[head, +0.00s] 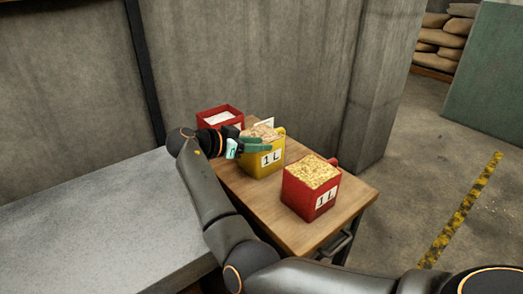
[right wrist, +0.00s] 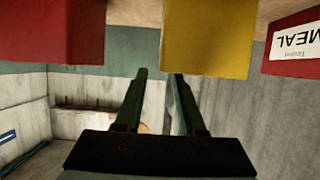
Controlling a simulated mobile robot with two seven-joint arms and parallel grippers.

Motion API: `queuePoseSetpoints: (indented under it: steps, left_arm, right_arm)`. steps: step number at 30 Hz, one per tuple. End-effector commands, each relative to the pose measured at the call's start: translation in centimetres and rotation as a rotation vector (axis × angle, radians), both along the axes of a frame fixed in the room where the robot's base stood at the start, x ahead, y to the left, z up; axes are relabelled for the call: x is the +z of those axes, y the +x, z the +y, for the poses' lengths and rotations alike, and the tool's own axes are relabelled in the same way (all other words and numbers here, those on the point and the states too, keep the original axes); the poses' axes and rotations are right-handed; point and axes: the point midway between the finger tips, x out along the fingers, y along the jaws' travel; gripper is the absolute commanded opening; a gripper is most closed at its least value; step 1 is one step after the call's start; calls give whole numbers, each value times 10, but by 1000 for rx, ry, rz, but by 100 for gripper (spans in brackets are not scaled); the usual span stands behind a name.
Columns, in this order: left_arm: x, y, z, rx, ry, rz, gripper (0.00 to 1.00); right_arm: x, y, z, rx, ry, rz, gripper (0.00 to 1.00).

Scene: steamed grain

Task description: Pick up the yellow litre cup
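The yellow litre cup (head: 255,168) stands on the wooden table, marked "1 L" and filled with pale flaky grain. In the right wrist view its yellow wall (right wrist: 205,38) shows at the top, beyond the fingertips. My right gripper (head: 262,146) is at the upper front of the cup; its teal fingers overlap the cup in the head view. In the right wrist view the two fingers (right wrist: 158,72) are apart, with nothing clearly held between them. Whether a finger touches the cup cannot be told. My left gripper is not in view.
A red cup (head: 297,198) marked "1 L", full of yellowish grain, stands to the right on the wooden table (head: 347,203). A red box (head: 229,113) with white contents stands behind left. A grey counter (head: 100,220) lies left. A concrete wall (head: 240,60) is behind.

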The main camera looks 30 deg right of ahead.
Motion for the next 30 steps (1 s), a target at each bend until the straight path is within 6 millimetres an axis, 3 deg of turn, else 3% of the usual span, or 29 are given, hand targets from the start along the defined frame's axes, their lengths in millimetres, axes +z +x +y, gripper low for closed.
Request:
queuePoseSetpoints:
  steps: [3,9,18,28,30]
  left_arm:
    - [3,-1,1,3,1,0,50]
    - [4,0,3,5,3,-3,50]
    - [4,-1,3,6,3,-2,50]
    - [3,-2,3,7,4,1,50]
    - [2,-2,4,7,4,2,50]
  right_arm:
    - [-8,1,-24,-5,0,2,39]
    - [-19,3,-48,-1,1,2,39]
    - [-22,4,-51,0,1,1,39]
    - [-21,4,-51,0,1,1,2]
    - [-21,4,-51,0,1,1,0]
